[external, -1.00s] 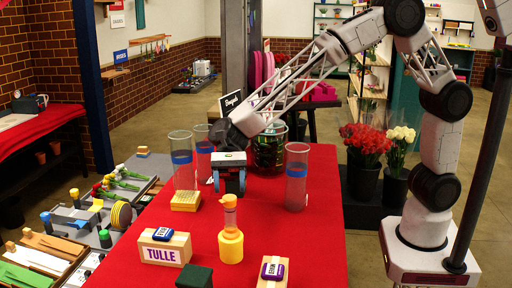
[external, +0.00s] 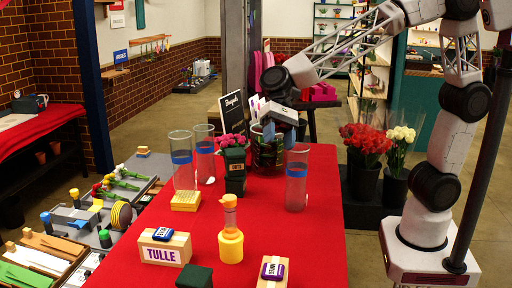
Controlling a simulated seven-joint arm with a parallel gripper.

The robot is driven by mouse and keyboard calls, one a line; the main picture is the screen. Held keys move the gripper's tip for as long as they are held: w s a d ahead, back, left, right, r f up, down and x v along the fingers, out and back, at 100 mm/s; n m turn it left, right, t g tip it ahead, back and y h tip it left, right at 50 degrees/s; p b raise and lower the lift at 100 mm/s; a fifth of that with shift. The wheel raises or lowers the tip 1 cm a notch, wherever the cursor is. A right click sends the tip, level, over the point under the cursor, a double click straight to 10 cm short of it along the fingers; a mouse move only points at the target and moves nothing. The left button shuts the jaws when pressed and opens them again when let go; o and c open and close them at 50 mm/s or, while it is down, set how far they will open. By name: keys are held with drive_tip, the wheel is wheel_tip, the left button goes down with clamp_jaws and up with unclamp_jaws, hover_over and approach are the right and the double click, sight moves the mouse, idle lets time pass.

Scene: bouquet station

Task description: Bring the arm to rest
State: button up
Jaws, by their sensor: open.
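My gripper (external: 280,130) is raised over the far part of the red table (external: 325,215), in front of the green glass vase (external: 267,155), which it partly covers. It is open, and I see nothing between its fingers. A dark green labelled block (external: 235,172) stands upright on the table to the left of the gripper, apart from it. Pink flowers (external: 231,141) show just behind that block.
Clear blue-banded cylinders (external: 297,185) stand either side of the vase. Nearer are a yellow bottle (external: 230,245), the TULLE block (external: 164,249) and another labelled block (external: 272,272). Buckets of red roses (external: 365,145) and white flowers (external: 399,140) stand right of the table.

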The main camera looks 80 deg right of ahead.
drive_tip(key=s+d+f+n+t+h, duration=0.2)
drive_tip(key=s+d+n+h, duration=0.2)
drive_tip(key=s+d, duration=0.9)
drive_tip(key=s+d+f+n+t+h, duration=0.2)
drive_tip(key=s+d+n+h, duration=0.3)
drive_tip(key=s+d, duration=0.8)
drive_tip(key=d+f+h, duration=0.1)
drive_tip(key=d, duration=0.3)
drive_tip(key=shift+d, duration=0.4)
